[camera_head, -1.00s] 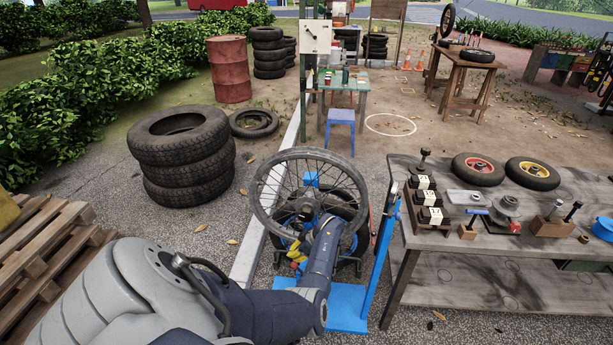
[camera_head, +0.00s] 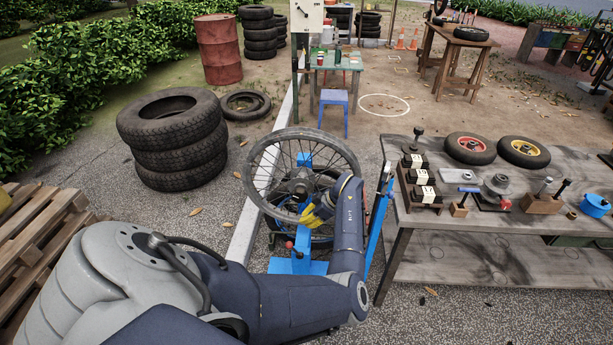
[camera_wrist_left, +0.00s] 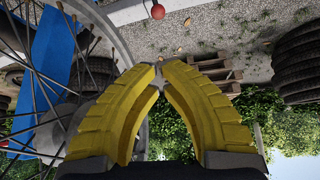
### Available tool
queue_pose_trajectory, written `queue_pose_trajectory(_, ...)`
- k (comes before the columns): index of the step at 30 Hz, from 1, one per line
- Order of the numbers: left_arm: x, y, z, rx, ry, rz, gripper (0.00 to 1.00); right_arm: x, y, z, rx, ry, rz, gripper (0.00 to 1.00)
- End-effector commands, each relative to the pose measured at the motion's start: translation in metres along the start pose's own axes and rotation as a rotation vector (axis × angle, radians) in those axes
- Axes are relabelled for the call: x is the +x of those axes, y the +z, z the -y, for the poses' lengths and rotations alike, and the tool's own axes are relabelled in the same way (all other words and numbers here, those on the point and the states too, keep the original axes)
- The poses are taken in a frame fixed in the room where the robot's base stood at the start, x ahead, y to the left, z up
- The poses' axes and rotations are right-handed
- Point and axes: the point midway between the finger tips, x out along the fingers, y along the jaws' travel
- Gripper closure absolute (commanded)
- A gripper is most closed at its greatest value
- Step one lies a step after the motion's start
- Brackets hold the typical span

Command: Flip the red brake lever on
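The red brake lever shows as a round red knob (camera_head: 290,245) low on the blue wheel stand (camera_head: 298,266) in the head view. The red knob also shows at the top of the left wrist view (camera_wrist_left: 157,11), beyond the fingertips and apart from them. My left gripper (camera_head: 309,217), with yellow fingers, is in front of the lower part of the spoked wheel (camera_head: 262,153), above and right of the knob. In the left wrist view its fingertips (camera_wrist_left: 159,69) meet, with nothing seen held. The lever's arm is hard to make out. My right gripper is in neither view.
A wooden workbench (camera_head: 465,255) with tools and small wheels stands to the right. Stacked tyres (camera_head: 175,150) and a pallet (camera_head: 35,240) are on the left. The wheel's rim and spokes are close beside my left gripper. Open gravel lies around the stand.

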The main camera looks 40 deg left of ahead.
Motion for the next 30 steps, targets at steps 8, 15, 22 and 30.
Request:
queue_pose_trajectory(8,0.000,0.000,0.000,0.000,0.000,0.000,1.00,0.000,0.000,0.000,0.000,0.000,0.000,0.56)
queue_pose_trajectory(15,0.023,-0.015,0.010,-0.001,-0.024,-0.033,1.00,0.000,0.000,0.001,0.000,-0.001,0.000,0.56)
queue_pose_trajectory(22,0.092,-0.061,0.025,-0.020,-0.056,-0.040,1.00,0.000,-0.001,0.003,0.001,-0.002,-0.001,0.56)
queue_pose_trajectory(30,0.158,-0.082,0.028,-0.047,-0.036,0.124,1.00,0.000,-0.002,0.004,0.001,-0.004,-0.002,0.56)
